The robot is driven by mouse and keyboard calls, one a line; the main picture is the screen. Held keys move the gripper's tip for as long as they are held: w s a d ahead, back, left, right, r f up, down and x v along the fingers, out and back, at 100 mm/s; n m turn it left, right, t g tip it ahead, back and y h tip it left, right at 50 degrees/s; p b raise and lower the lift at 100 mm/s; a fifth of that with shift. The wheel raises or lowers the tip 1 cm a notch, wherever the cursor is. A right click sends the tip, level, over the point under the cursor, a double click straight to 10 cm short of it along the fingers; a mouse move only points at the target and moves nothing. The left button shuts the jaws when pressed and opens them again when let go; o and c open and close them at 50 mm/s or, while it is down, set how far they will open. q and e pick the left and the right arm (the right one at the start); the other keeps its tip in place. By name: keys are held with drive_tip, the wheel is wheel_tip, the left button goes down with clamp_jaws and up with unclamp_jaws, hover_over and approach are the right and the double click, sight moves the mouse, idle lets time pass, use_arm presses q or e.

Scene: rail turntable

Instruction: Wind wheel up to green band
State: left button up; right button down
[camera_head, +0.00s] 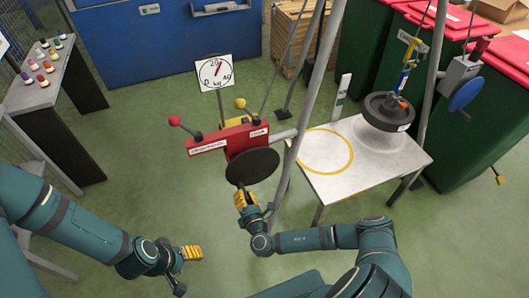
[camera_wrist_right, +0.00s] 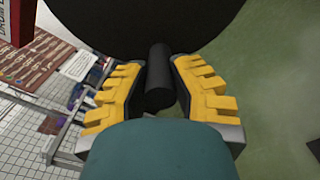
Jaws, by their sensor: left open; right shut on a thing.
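A dark thick wheel (camera_head: 388,113) hangs from a yellow and blue hook (camera_head: 405,72) over the right part of the white table (camera_head: 334,183); its exact height is hard to tell. A white upright marker (camera_head: 342,98) stands behind the table; a small greenish part on it is too small to read. A red winch housing (camera_head: 228,140) carries a black crank disc (camera_head: 252,166). My right gripper (camera_head: 243,200) is shut on the disc's black handle (camera_wrist_right: 158,80), which sits between its yellow fingers (camera_wrist_right: 160,95). My left gripper (camera_head: 192,253) is open and empty, low at left.
A dial sign (camera_head: 215,73) with a red needle stands behind the winch. Slanted grey poles (camera_head: 310,95) rise beside the table. A yellow ring (camera_head: 325,170) marks the table.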

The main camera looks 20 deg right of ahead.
drive_tip(key=shift+a+r, duration=0.35)
drive_tip(key=shift+a+r+m+p, duration=0.35)
drive_tip(key=shift+r+m, duration=0.2)
drive_tip(key=shift+m, duration=0.35)
drive_tip(key=shift+a+r+m+p, duration=0.35)
drive_tip(key=shift+r+m, duration=0.2)
drive_tip(key=shift+m, duration=0.35)
drive_tip(key=c, duration=0.5)
unclamp_jaws()
drive_tip(key=shift+f, duration=0.1)
drive_tip(key=shift+c, duration=0.2)
drive_tip(key=shift+f, duration=0.1)
drive_tip(key=shift+d, duration=0.1)
drive_tip(key=p, duration=0.3)
approach(234, 181)
drive_tip(key=shift+s, duration=1.7)
drive_tip(key=shift+f, duration=0.2)
